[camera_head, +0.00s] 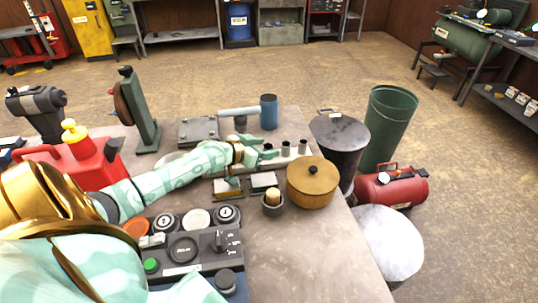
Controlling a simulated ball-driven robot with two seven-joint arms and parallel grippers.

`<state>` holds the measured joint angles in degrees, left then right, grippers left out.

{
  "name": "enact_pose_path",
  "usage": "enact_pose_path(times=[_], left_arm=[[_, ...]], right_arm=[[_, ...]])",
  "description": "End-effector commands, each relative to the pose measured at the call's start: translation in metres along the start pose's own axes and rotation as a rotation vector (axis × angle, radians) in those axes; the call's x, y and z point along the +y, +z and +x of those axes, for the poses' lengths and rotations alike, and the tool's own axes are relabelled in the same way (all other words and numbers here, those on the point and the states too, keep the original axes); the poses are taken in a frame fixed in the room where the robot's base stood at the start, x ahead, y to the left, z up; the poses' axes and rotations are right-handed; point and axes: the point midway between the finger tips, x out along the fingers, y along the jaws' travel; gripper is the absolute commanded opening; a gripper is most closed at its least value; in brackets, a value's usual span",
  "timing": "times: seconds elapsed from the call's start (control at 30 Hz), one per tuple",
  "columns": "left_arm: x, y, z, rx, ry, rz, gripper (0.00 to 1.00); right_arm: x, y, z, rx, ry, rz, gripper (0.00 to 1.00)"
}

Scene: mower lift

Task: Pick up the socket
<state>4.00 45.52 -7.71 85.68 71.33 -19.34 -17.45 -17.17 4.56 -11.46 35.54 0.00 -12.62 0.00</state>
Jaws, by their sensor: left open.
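A row of small metal sockets (285,147) stands upright on a low rail at the middle of the workbench (325,262). My left gripper (268,155) reaches in from the left, at the left end of this row. Its jaws are open and small in the picture. One socket (303,146) at the right end of the row stands clear of the gripper. The left end of the row is partly hidden by the fingers, and I cannot tell whether they touch a socket. My right gripper is not in view.
A round tan pot with a lid (312,184) stands just right of the gripper. A red fuel can (85,165) is at the left. A control box (190,248) lies in front. A dark lidded bin (340,145) and green bin (388,125) stand beyond the right edge.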

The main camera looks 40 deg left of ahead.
Motion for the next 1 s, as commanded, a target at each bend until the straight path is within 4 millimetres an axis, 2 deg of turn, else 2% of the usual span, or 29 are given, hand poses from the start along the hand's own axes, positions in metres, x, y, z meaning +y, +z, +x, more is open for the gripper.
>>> enact_pose_path(times=[0.17, 0.2, 0.37, 0.67, 0.77, 1.0], left_arm=[[0.000, 0.000, 0.000, -0.001, 0.000, 0.001, 0.57], [0.000, 0.000, 0.000, 0.000, 0.000, 0.001, 0.51], [0.000, 0.000, 0.000, 0.000, 0.000, 0.001, 0.07], [0.000, -0.003, -0.002, 0.000, 0.000, 0.002, 0.07], [0.000, -0.016, -0.007, 0.002, 0.000, 0.003, 0.07], [0.000, -0.066, -0.027, 0.003, 0.000, 0.005, 0.07]], right_arm=[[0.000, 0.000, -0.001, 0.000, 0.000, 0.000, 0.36], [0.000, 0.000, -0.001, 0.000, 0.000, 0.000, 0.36], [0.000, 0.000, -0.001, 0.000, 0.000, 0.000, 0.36], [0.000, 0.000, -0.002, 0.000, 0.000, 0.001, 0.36], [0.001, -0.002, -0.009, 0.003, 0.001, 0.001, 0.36], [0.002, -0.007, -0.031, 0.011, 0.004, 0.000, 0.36]])
